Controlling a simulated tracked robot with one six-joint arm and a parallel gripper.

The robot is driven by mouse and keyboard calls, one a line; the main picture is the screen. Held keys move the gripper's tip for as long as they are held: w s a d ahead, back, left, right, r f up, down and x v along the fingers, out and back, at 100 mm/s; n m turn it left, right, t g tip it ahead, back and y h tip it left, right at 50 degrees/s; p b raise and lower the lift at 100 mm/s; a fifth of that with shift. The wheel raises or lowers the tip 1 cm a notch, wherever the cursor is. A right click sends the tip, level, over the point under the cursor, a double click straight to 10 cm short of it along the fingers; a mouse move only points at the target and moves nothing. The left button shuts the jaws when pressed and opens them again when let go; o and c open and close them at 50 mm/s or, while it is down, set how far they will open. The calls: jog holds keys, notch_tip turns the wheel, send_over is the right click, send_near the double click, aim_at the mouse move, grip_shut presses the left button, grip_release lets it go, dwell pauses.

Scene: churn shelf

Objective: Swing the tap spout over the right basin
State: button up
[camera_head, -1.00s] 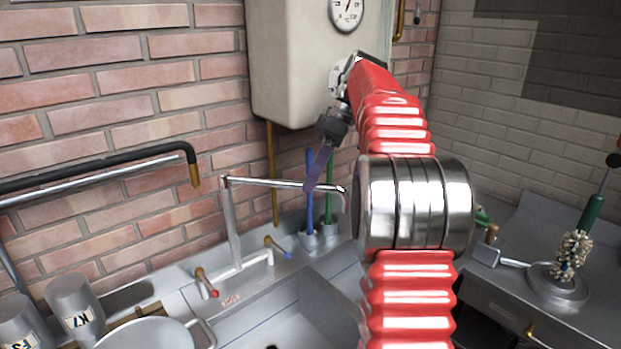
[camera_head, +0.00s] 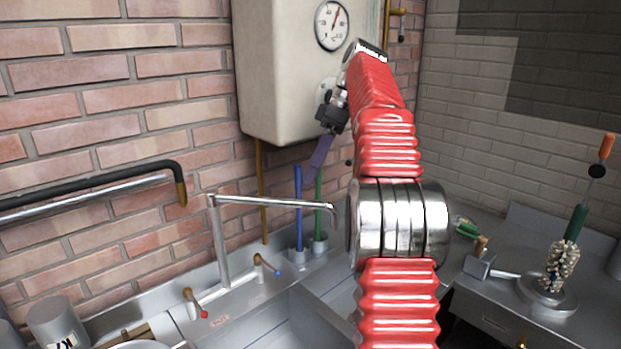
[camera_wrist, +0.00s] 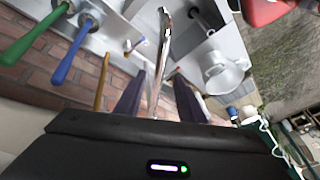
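The chrome tap spout (camera_head: 270,201) runs to the right from its upright post and bends down at its tip. In the wrist view the spout (camera_wrist: 164,55) appears between my two purple fingers. My gripper (camera_head: 313,176) is open, with its fingertips just above the outer part of the spout in the head view; it shows in the wrist view too (camera_wrist: 158,90). I cannot tell whether a finger touches the spout. A divider (camera_head: 325,308) separates the two basins. The left basin (camera_head: 285,335) shows partly; my arm hides most of the right basin (camera_head: 345,297).
Red (camera_head: 195,303) and blue (camera_head: 268,265) tap handles stand by the post. Blue (camera_head: 298,205) and green (camera_head: 318,205) upright rods stand behind the spout. A boiler (camera_head: 285,80) hangs above, and a black-covered pipe (camera_head: 100,180) juts in at left.

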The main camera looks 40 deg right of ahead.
jog(key=shift+d+r, duration=0.15)
jog(key=shift+r, duration=0.25)
jog(key=shift+c, duration=0.2)
